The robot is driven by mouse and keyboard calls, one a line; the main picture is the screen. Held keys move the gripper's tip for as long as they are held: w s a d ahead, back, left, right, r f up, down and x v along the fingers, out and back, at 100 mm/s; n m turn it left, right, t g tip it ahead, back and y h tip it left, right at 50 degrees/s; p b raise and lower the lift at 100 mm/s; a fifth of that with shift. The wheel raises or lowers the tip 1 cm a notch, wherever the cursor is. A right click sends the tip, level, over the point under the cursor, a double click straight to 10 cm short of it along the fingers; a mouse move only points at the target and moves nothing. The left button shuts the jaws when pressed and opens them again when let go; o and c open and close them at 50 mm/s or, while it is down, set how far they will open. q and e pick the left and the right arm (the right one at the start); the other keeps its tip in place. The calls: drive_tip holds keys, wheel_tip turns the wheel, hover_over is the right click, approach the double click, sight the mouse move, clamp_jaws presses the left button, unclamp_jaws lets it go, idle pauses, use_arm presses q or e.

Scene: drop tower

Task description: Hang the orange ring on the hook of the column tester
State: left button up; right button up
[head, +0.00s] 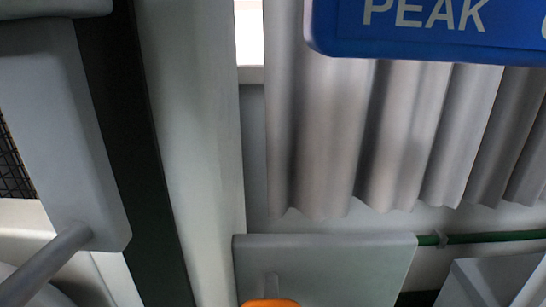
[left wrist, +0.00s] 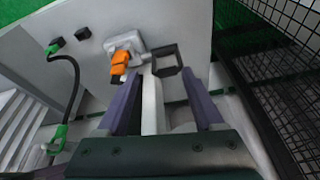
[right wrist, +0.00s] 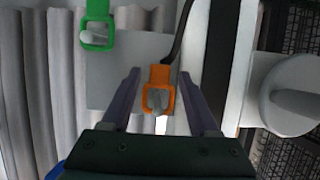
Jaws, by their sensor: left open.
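In the right wrist view the orange ring (right wrist: 152,76) sits around a pale peg on a grey plate, with a dark cable at its top. My right gripper (right wrist: 160,88) is open, its fingertips on either side of the ring with gaps showing. At the bottom edge of the head view an orange part (head: 270,302) shows below a peg. My left gripper (left wrist: 158,88) is open in the left wrist view, facing a grey panel that carries an orange piece (left wrist: 119,62) and a black square frame (left wrist: 167,60). I cannot tell which part is the tester's hook. Neither gripper shows in the head view.
A green ring (right wrist: 97,36) hangs on a peg beside the orange one. A blue sign reading PEAK (head: 425,30) and a grey curtain (head: 370,130) fill the head view's upper right. Black mesh (left wrist: 275,90) stands right of my left gripper. A black cable (left wrist: 75,80) hangs left.

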clamp_jaws()
drive_tip(key=shift+c, duration=2.4)
unclamp_jaws()
drive_tip(key=shift+c, duration=0.5)
drive_tip(key=shift+r+p, duration=0.3)
drive_tip(key=shift+r, duration=0.15)
